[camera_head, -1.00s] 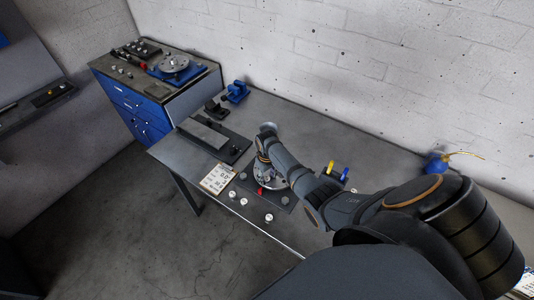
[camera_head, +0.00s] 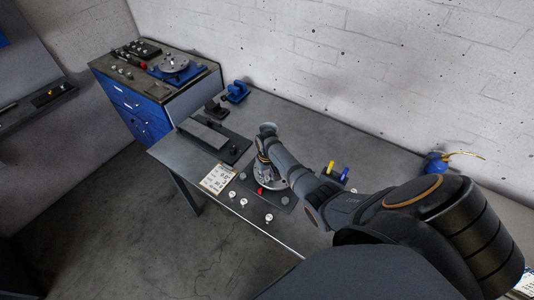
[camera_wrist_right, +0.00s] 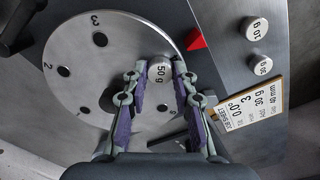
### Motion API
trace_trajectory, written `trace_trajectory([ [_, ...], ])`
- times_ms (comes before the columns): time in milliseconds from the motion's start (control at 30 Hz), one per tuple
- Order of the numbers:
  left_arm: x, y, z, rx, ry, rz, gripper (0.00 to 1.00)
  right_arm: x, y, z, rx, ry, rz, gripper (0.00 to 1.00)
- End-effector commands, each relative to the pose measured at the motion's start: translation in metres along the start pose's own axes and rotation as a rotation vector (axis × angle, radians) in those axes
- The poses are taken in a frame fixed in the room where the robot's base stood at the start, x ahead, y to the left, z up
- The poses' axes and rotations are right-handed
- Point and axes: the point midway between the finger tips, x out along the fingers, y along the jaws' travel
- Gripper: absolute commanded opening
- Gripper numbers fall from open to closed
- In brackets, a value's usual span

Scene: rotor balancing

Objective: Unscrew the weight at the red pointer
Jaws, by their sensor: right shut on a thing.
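The rotor disc (camera_wrist_right: 85,45) fills the left of the right wrist view, a grey plate with holes and numbers. The red pointer (camera_wrist_right: 196,40) lies beside its rim; it also shows in the head view (camera_head: 260,191). A weight marked 50 g (camera_wrist_right: 160,72) sits at the disc's edge near the pointer. My right gripper (camera_wrist_right: 160,76) is shut on this weight, one finger on each side. Whether the weight's stud is in the disc is hidden. In the head view my right arm covers much of the disc (camera_head: 272,182). My left gripper is not in view.
Weights marked 10 g (camera_wrist_right: 255,28) and 30 g (camera_wrist_right: 259,63) stand on the plate by the pointer. A job sheet (camera_wrist_right: 248,103) lies next to them. A blue-and-yellow oiler (camera_head: 437,162) and a small holder with coloured handles (camera_head: 334,174) stand farther right on the bench.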

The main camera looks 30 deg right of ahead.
Motion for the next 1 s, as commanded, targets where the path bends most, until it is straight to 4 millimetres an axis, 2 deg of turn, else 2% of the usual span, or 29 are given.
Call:
trace_trajectory([
  [600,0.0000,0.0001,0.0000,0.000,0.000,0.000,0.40,-0.0012,-0.0003,0.0004,-1.308,0.001,0.000,0.00],
  [700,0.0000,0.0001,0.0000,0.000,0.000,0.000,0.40,-0.0014,-0.0003,0.0005,-1.472,0.001,0.000,0.00],
  [800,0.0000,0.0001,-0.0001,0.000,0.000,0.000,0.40,-0.0014,-0.0003,0.0005,-1.549,0.001,0.000,0.00],
  [1000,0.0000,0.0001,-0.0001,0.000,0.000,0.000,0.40,-0.0014,-0.0004,0.0005,-1.558,0.001,0.000,0.00],
])
